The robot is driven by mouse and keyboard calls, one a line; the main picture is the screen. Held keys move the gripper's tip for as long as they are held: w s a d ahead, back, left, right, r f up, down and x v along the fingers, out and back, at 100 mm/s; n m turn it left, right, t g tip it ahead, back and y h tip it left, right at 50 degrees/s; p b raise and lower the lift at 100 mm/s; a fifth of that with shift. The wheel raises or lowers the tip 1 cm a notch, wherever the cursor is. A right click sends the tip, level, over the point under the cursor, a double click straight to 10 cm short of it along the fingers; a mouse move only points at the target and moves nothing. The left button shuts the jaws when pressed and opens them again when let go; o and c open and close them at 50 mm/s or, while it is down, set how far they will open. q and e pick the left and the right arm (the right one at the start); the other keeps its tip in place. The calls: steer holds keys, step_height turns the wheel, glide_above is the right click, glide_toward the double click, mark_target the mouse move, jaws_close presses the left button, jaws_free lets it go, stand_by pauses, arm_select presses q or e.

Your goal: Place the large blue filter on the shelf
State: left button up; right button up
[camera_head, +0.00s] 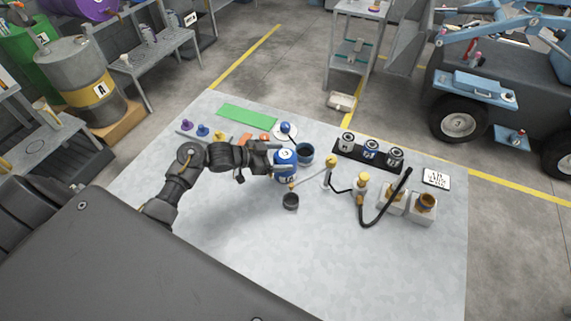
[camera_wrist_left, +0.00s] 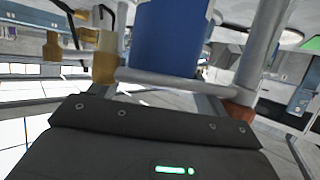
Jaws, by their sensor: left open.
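The large blue filter (camera_head: 286,158) is a blue can with a pale label band, near the middle of the table. My left gripper (camera_head: 274,158) reaches it from the left and is open at its side. In the left wrist view the blue filter (camera_wrist_left: 166,38) fills the upper middle, close in front of the gripper. I cannot tell whether the fingers touch it. A black rack (camera_head: 352,154) at the table's back right holds several filter cans. Grey metal shelving (camera_head: 150,52) stands off the table at upper left. My right gripper is not in view.
A dark blue-rimmed cup (camera_head: 305,153) stands right behind the filter, and a dark cup (camera_head: 290,201) stands in front. Yellow-topped fittings (camera_head: 330,163) and a black hose (camera_head: 384,215) are to the right. The table's front (camera_head: 330,270) is clear.

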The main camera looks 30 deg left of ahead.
arm_select(q)
steer(key=shift+c, duration=0.5)
steer(key=c, duration=1.4)
steer(key=shift+r, duration=0.15)
